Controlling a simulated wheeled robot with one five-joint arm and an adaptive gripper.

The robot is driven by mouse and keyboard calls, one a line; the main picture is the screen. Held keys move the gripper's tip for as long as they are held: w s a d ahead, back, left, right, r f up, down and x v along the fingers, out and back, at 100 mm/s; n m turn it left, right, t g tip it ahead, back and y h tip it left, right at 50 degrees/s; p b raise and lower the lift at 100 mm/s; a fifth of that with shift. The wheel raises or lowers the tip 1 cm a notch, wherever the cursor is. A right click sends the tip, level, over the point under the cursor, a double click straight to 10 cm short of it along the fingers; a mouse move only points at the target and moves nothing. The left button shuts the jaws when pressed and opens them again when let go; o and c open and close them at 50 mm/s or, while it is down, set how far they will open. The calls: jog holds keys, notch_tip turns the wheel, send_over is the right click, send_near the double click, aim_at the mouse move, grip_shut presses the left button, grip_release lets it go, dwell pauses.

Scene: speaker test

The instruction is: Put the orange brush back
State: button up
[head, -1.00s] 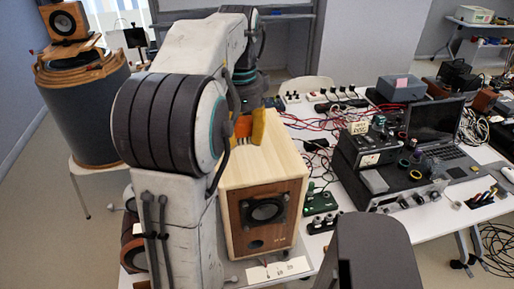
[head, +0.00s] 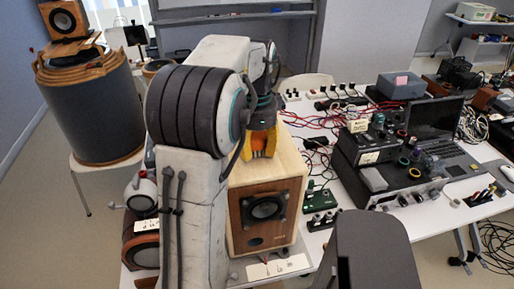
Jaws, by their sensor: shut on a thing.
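The orange brush (head: 260,143) is at the top of a light wooden speaker (head: 268,205) in the middle of the head view. My gripper (head: 262,130) points down over the speaker and is shut on the brush. My arm covers part of the view, and the fingertips are hard to make out. I cannot tell whether the brush touches the speaker top.
A small white rounded device (head: 141,192) stands to the left. A large grey drum (head: 92,112) stands at the far left.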

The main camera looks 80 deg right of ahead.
jog(key=shift+f, duration=0.15)
jog(key=o, duration=1.2)
jog(key=shift+c, duration=0.2)
